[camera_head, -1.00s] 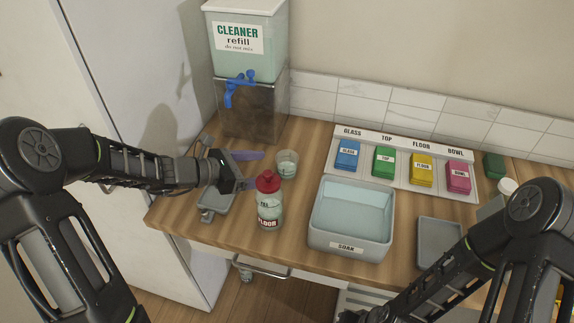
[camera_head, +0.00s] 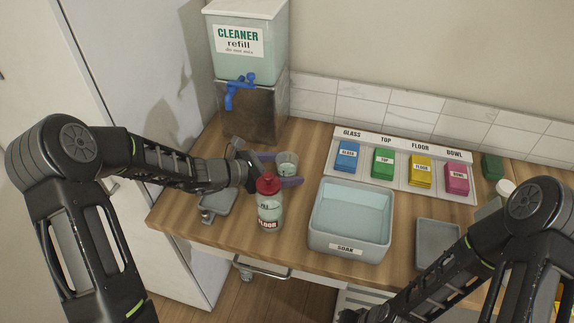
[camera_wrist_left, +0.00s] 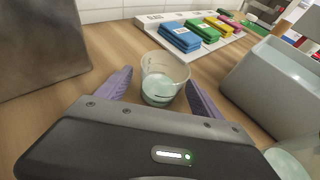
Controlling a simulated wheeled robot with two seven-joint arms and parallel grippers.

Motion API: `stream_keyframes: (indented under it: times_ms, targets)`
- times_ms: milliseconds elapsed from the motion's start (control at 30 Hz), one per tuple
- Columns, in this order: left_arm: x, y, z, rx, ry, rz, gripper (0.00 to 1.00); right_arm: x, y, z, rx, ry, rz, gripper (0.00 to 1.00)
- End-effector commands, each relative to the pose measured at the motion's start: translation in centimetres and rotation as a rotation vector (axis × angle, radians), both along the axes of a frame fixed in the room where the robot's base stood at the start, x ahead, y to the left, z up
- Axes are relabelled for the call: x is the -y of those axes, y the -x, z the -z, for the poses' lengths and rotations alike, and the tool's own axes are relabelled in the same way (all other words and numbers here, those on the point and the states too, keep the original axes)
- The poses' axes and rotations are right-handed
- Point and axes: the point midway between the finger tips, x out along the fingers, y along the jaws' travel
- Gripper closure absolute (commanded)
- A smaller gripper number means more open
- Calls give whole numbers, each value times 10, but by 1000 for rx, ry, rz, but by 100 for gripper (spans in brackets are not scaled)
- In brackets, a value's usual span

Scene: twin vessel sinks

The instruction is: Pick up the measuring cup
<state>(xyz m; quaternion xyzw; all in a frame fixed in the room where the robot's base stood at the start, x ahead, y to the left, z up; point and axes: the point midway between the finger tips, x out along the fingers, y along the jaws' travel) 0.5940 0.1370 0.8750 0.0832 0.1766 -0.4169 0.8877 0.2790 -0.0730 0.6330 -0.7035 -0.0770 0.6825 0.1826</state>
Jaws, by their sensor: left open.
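The measuring cup (camera_head: 288,162) is a small clear cup with pale green liquid in it. It stands upright on the wooden counter, behind the red-capped FLOOR bottle (camera_head: 269,210). My left gripper (camera_head: 278,169) is open, with its purple fingers low over the counter on either side of the cup. In the left wrist view, the cup (camera_wrist_left: 162,80) sits between the two spread fingertips, with gaps visible beside it. My right arm is at the lower right; its gripper cannot be made out clearly.
The CLEANER refill tank (camera_head: 245,50) with a blue tap stands behind on a metal stand. The SOAK basin (camera_head: 349,248) is to the right of the bottle. A grey tray (camera_head: 437,246) lies at right.

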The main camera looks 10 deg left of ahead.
Motion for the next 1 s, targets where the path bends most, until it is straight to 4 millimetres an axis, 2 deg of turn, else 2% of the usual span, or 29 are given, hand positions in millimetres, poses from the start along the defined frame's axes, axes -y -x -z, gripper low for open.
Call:
stream_keyframes:
  times_ms: [533,1000]
  targets:
    - [0,0,0,-1,1,0,24,0,0,0,0,0,0,100]
    - [0,0,0,-1,1,0,63,0,0,0,0,0,0,100]
